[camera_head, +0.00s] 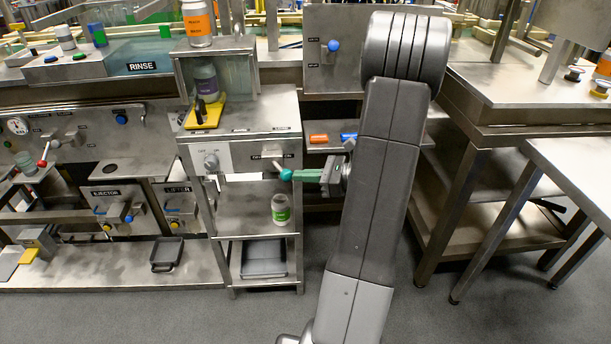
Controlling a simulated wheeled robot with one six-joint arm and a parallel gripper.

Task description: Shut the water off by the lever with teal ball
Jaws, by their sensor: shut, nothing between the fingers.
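The lever with the teal ball (286,174) is on the front panel of the steel stand in the middle. Its short arm slants down to the right from its pivot, with the ball at the low end. My gripper (297,176) has green fingers and comes in from the right. Its fingers are shut with nothing between them. The tips are right beside the ball's right side; I cannot tell if they touch it. Most of the gripper's wrist is behind my grey arm.
A dial knob (211,161) is left of the lever on the same panel. A jar with a green label (280,209) stands on the shelf below. A red-ball lever (42,164) is far left. An orange block (318,138) lies on a shelf behind my gripper.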

